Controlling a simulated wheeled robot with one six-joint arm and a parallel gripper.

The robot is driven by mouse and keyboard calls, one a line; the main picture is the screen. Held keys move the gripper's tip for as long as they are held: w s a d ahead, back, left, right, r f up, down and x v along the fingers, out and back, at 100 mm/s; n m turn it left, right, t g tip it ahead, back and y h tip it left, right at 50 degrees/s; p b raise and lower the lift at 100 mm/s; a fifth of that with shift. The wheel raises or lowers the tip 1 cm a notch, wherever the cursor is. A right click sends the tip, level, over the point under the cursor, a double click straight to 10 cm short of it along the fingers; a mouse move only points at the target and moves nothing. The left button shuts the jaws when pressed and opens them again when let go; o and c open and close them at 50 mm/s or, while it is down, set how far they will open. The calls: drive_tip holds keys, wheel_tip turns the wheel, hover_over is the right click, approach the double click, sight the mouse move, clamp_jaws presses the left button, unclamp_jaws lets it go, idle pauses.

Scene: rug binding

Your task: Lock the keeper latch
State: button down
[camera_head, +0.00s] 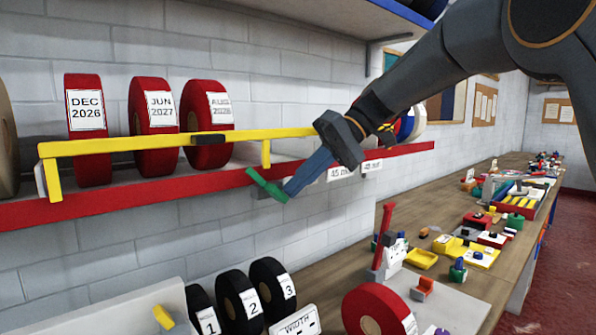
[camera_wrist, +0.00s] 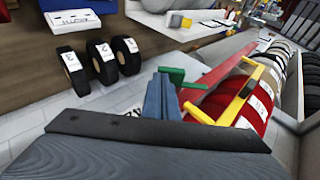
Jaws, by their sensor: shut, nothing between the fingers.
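The yellow keeper (camera_wrist: 230,105) is to the right there.
Red rolls with date labels (camera_head: 153,128) stand behind the keeper on the red-edged shelf (camera_head: 110,199). Black numbered rolls (camera_head: 240,302) stand below. The bench (camera_head: 460,230) at right is crowded with small parts. The air in front of the shelf is open.

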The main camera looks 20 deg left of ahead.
drive_tip(key=shift+w+d+f+b, duration=0.1)
drive_tip(key=shift+f+b, duration=0.55)
drive_tip(key=shift+f, duration=0.1)
drive_tip(key=shift+s+a+r, duration=0.2)
drive_tip(key=shift+s+a, duration=0.15)
drive_tip(key=shift+s, duration=0.2)
drive_tip(key=shift+s, duration=0.1)
